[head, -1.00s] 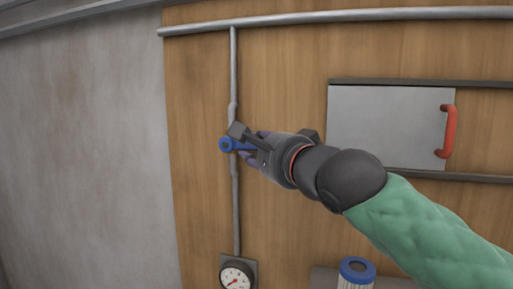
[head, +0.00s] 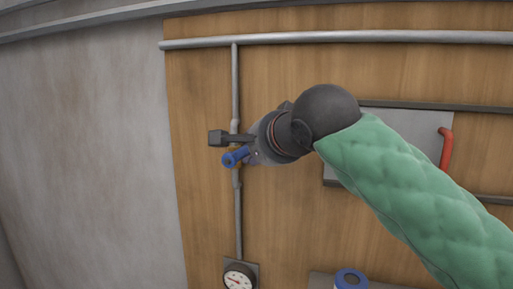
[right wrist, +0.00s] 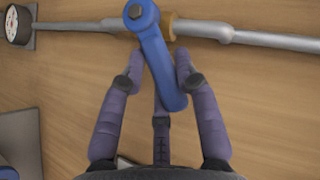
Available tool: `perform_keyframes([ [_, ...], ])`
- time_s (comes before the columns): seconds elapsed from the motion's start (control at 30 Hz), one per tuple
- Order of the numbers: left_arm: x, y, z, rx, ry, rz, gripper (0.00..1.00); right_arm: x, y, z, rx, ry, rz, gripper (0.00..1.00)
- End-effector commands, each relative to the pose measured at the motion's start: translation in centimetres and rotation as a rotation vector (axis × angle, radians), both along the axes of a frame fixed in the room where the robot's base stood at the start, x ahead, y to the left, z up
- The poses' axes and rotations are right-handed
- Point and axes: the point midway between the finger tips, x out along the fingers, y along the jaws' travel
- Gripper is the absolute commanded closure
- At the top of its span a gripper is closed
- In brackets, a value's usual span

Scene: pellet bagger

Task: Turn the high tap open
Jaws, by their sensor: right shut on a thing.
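The high tap has a blue lever handle (head: 236,156) on the vertical grey pipe (head: 235,85). The handle slants up to the right from its round hub in the head view. My right gripper (head: 247,152) is shut on this handle, coming from the right. In the right wrist view, the purple fingers (right wrist: 160,72) sit on both sides of the blue handle (right wrist: 157,55). Its bolted hub is at the top, in front of a brass valve body (right wrist: 172,26). My left gripper is not in view.
A round gauge (head: 239,278) sits below the tap. A grey panel (head: 405,125) with a red handle (head: 446,147) is partly behind my right arm. A blue-rimmed cylinder (head: 350,278) stands at the bottom. A horizontal pipe (head: 340,37) crosses above. Bare wall lies left.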

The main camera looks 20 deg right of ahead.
Motion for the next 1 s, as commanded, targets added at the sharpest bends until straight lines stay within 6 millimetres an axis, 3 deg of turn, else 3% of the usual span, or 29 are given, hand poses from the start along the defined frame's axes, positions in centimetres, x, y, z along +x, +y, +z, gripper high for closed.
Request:
perform_keyframes([
  [0.5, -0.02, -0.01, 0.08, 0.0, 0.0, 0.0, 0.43, 0.14, 0.07, 0.05, -0.022, 0.013, -0.002, 1.0],
  [0.53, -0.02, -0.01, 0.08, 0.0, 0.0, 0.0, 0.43, 0.14, 0.07, 0.04, -0.022, 0.013, -0.002, 0.63],
  [0.6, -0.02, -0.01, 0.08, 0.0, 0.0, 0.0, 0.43, 0.14, 0.08, 0.04, -0.022, 0.013, -0.002, 0.43],
  [1.0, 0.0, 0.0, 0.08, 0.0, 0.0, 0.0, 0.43, -0.25, 0.04, 0.25, -0.02, 0.013, -0.001, 0.43],
])
